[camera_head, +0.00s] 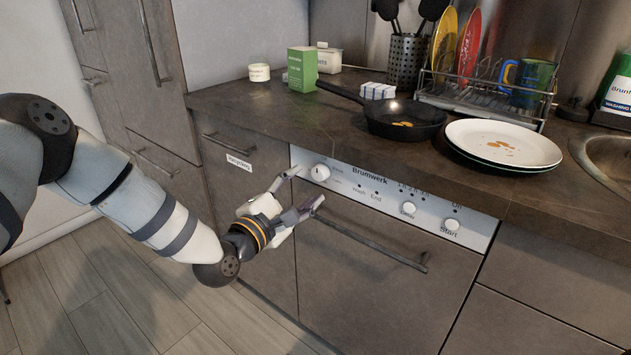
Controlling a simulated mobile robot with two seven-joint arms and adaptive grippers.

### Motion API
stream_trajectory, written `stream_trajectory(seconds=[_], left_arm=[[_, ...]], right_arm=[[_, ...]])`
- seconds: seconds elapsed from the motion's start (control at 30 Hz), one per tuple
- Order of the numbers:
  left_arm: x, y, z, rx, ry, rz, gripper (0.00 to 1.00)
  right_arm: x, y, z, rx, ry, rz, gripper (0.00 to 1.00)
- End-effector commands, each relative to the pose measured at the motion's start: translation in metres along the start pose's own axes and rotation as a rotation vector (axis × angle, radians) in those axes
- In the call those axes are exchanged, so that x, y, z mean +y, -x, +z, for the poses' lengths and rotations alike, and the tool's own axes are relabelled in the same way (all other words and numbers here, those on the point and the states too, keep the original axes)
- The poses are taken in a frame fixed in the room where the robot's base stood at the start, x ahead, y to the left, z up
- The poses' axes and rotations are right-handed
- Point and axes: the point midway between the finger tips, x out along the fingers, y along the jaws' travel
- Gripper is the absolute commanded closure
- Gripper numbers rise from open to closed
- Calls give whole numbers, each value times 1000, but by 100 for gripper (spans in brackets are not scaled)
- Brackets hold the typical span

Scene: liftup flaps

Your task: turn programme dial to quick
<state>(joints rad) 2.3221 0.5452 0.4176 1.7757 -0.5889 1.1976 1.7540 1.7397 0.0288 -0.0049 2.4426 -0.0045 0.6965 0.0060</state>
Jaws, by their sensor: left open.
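The programme dial (320,172) is a round white knob at the left end of the dishwasher's light control panel (379,195). Small labels surround it, too small to read surely, so its setting cannot be told. My left gripper (305,187) is open in front of the panel's left end. Its fingertips are close to the dial, one to the left and one below; I cannot tell whether they touch it. Further right on the panel are a second knob (408,209) and a Start button (452,224). My right gripper is not in view.
The dishwasher door handle (370,243) runs below the panel. The worktop (270,108) above holds a frying pan (404,118), stacked plates (503,143), a dish rack (485,100) and a green carton (302,69). The floor at lower left is clear.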

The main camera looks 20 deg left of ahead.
Motion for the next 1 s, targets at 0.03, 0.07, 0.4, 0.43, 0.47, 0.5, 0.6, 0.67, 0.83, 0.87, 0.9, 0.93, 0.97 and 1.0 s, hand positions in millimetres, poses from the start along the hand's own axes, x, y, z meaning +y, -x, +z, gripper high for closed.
stream_trajectory(seconds=[0.03,0.07,0.4,0.43,0.47,0.5,0.6,0.67,0.83,0.87,0.9,0.93,0.97,1.0], left_arm=[[-2,-12,-1,0,-2,-1,50],[-3,-18,-1,0,-3,-3,50],[-2,-50,0,2,0,-4,50],[-2,-50,0,2,0,-4,50],[-2,-50,0,2,0,-4,50],[-2,-50,0,2,0,-4,50],[-2,-50,0,2,0,-4,59],[-2,-50,-1,2,0,-4,73],[-2,-50,-1,2,0,-4,99],[-2,-50,-1,2,0,-4,99],[-1,-50,-1,2,-1,-3,99],[-2,-50,-1,2,-2,-3,99],[-1,-50,-1,2,-4,-3,99],[-2,-50,-1,2,-8,-2,98]], right_arm=[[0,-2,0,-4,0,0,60],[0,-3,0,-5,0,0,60],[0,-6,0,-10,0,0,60],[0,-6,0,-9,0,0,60],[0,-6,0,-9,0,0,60],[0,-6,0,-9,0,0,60],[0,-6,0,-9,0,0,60],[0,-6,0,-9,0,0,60],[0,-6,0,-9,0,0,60],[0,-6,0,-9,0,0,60],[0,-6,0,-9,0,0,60],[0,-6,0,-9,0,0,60],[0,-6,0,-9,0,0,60],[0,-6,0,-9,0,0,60]])
